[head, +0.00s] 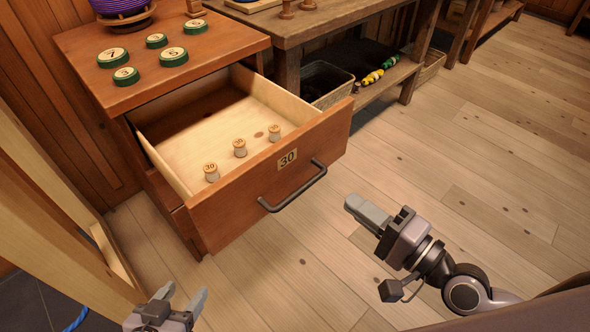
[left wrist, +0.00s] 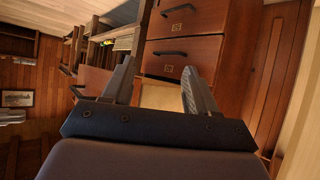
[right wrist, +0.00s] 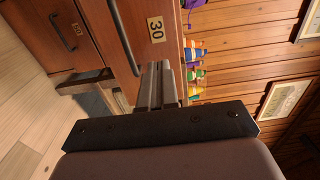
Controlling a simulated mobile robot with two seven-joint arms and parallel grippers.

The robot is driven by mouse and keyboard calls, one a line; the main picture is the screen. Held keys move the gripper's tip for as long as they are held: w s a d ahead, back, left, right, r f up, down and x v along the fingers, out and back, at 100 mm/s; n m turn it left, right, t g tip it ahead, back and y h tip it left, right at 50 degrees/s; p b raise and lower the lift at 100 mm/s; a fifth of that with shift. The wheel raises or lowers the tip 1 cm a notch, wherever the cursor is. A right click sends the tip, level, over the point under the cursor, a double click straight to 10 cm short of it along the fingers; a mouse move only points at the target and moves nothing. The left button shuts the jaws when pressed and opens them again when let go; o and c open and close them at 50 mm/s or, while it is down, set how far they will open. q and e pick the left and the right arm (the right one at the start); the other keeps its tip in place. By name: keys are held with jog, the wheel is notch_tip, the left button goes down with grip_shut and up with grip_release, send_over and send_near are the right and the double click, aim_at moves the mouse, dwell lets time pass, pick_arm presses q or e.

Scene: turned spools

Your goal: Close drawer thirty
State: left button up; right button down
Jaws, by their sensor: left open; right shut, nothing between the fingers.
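Drawer 30 (head: 240,195) is pulled well out of the wooden cabinet (head: 215,50) in the head view. Its front bears a label reading 30 and a dark bar handle (head: 292,186). Several small spools (head: 240,148) stand inside it. My right gripper (head: 352,207) is shut and empty, apart from the handle and to its right in the head view. In the right wrist view the drawer's label (right wrist: 156,29) and handle (right wrist: 124,38) show beyond the shut fingers (right wrist: 155,85). My left gripper (head: 184,296) is open and empty, low in the head view, in front of the cabinet's left side.
Several green-rimmed numbered discs (head: 125,76) lie on the cabinet top, with a purple spool (head: 122,8) behind. A workbench (head: 290,28) stands to the right, with a bin (head: 327,84) on its lower shelf. A pale wooden frame (head: 60,220) stands at left. The floor (head: 460,160) at right is clear.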

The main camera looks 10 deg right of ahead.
aim_at(290, 155)
pick_arm(q)
jog(key=shift+s+a+f+p, duration=0.25)
jog(key=shift+s+a+p, duration=0.05)
jog(key=shift+p, duration=0.2)
pick_arm(e)
jog(key=x, duration=1.3)
jog(key=shift+w+a, duration=0.25)
jog(key=shift+w, duration=0.1)
